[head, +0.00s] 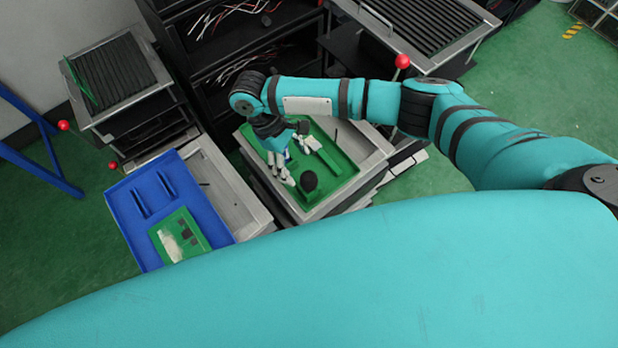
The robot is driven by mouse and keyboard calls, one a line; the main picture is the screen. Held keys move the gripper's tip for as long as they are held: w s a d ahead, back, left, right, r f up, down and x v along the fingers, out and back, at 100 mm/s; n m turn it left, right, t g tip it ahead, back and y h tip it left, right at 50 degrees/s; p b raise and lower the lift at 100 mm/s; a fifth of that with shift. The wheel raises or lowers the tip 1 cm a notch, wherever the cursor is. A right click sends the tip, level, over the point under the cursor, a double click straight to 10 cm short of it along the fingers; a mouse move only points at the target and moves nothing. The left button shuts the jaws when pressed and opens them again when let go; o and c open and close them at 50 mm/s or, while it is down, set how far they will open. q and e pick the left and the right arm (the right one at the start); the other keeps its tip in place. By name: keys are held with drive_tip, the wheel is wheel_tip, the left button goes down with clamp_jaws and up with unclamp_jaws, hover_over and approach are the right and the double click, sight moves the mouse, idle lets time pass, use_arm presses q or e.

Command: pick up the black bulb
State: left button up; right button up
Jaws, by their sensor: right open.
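The black bulb (308,181) is a dark rounded thing at the near end of a green tray (343,160) in the middle of the head view. My right gripper (284,178) reaches down over the tray from above. Its pale fingers are open, just left of the bulb and apart from it in the picture. Their height over the tray is hard to judge. My left gripper does not show.
White pieces (312,143) lie farther back in the tray. A dark shelf with wires (235,25) is behind. Red-knobbed levers (402,61) stick up nearby. Green floor is free at right.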

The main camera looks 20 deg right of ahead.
sight(305, 174)
drive_tip(key=x, duration=0.3)
drive_tip(key=shift+f, duration=0.1)
drive_tip(key=x, duration=0.2)
drive_tip(key=d+p+x, duration=0.1)
drive_tip(key=x, duration=0.1)
drive_tip(key=shift+s+d+f, duration=0.1)
drive_tip(key=shift+s+f, duration=0.05)
drive_tip(key=shift+f, duration=0.35)
drive_tip(key=shift+c, duration=0.4)
